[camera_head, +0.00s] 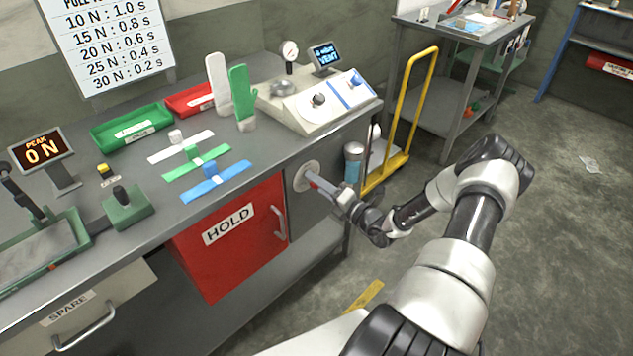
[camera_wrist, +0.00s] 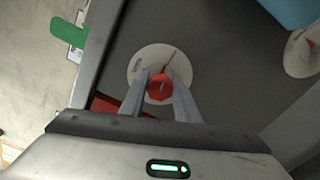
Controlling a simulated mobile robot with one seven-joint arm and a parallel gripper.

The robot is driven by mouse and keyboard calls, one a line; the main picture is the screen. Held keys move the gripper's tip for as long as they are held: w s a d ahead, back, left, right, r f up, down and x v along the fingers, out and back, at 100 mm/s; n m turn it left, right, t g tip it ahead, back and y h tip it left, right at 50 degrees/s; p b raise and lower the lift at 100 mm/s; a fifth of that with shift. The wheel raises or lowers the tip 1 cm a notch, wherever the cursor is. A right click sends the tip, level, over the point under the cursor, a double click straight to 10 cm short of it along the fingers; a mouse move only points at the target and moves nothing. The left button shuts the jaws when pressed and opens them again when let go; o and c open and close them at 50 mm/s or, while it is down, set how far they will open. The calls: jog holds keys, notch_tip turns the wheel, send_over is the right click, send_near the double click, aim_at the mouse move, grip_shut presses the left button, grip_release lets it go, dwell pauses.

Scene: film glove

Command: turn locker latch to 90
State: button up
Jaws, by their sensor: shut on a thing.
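The locker latch is a red knob (camera_wrist: 159,87) on a round pale plate (camera_wrist: 146,62) in the wrist view. The same plate shows in the head view (camera_head: 306,176) on the grey bench end, right of the red HOLD door (camera_head: 232,236). My gripper (camera_wrist: 161,84) is shut on the red knob, one finger on each side. In the head view my gripper (camera_head: 316,181) reaches the plate from the right and hides the knob. A thin dark pointer line shows on the plate above the knob; its angle value is not readable.
The bench top (camera_head: 110,225) above holds colored glove forms, green and red trays and a white gauge console (camera_head: 315,102). The floor (camera_head: 560,220) at right is mostly clear.

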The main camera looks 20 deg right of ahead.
jog(key=shift+f+m, duration=0.1)
jog(key=shift+m, duration=0.7)
jog(key=o, duration=1)
jog(key=shift+o, duration=0.2)
jog(key=shift+s, duration=0.1)
jog(key=p+v, duration=0.1)
jog(key=v, duration=1.6)
